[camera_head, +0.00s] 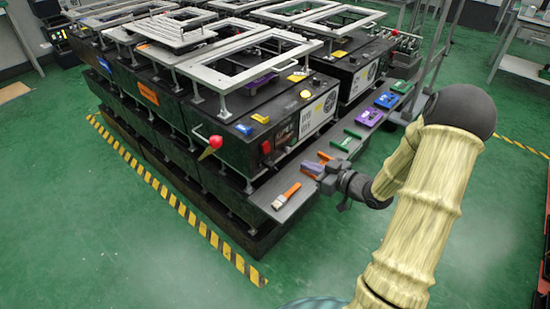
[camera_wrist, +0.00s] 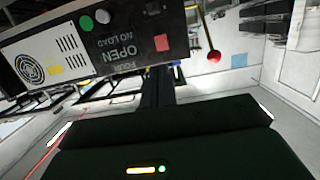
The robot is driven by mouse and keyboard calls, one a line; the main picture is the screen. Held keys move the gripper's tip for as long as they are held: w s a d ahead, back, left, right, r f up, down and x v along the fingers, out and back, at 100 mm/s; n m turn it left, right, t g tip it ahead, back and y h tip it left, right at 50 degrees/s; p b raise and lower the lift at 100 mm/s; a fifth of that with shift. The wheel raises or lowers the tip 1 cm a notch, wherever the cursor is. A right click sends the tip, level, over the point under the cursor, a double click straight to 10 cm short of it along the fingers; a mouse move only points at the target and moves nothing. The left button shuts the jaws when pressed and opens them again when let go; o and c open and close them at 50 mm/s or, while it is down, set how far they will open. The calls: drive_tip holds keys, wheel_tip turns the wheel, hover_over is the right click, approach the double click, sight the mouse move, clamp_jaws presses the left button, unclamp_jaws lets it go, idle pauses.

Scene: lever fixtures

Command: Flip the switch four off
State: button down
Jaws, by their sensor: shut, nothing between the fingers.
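The wrist view shows a black box labelled FOUR / OPEN / NO LOAD, upside down (camera_wrist: 95,45). A lever with a red ball knob (camera_wrist: 213,57) stands at the box's right end there, and a small red patch (camera_wrist: 162,42) is on the box face. In the head view a red-knobbed lever (camera_head: 215,142) projects from the near corner of the front box (camera_head: 285,148). My gripper (camera_head: 325,178) is beside the box's front right side, over the narrow shelf and apart from the lever. My gripper (camera_wrist: 157,88) is shut and empty.
The shelf (camera_head: 290,203) along the box holds a brush (camera_head: 286,196), green tools (camera_head: 346,141) and purple and blue items. White frames (camera_head: 245,65) stand on the boxes. Yellow-black tape (camera_head: 190,210) marks the green floor, which is clear at the left.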

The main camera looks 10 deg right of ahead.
sight(267, 150)
idle(0.3)
drive_tip(key=b+x, duration=0.2)
drive_tip(key=x, duration=1.2)
drive_tip(key=shift+b, duration=0.3)
